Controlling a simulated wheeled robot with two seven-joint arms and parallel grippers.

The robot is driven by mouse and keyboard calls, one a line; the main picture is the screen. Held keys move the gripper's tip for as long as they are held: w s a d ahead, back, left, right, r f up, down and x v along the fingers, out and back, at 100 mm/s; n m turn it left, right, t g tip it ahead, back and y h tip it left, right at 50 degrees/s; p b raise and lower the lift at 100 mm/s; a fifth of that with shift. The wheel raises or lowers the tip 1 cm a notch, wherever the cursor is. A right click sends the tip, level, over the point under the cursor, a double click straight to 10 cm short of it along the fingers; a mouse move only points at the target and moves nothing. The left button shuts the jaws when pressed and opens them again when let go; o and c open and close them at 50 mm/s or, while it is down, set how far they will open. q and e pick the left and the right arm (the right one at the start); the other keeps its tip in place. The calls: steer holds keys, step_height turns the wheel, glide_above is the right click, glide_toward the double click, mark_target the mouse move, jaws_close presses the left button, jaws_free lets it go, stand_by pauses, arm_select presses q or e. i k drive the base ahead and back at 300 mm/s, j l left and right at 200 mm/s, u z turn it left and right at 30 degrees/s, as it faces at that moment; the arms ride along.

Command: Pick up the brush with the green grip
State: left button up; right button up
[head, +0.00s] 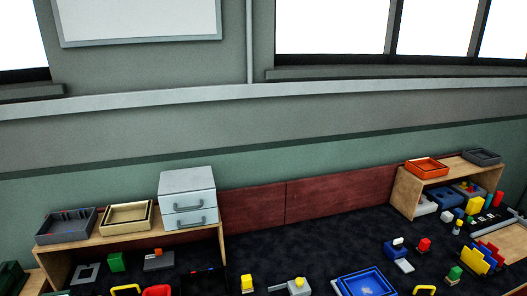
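I cannot make out a brush with a green grip in the head view. Neither of my grippers is in view. The near part of the work surface is cut off by the bottom edge.
A left wooden shelf (140,240) bears a dark tray (66,226), a tan tray (127,217) and a grey drawer unit (188,199). A right shelf (405,192) bears an orange tray (427,168). A blue tray (342,286) lies at bottom centre. Dark surface before the red panels is clear.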

mark_target(452, 279)
steer(key=z, duration=1.45)
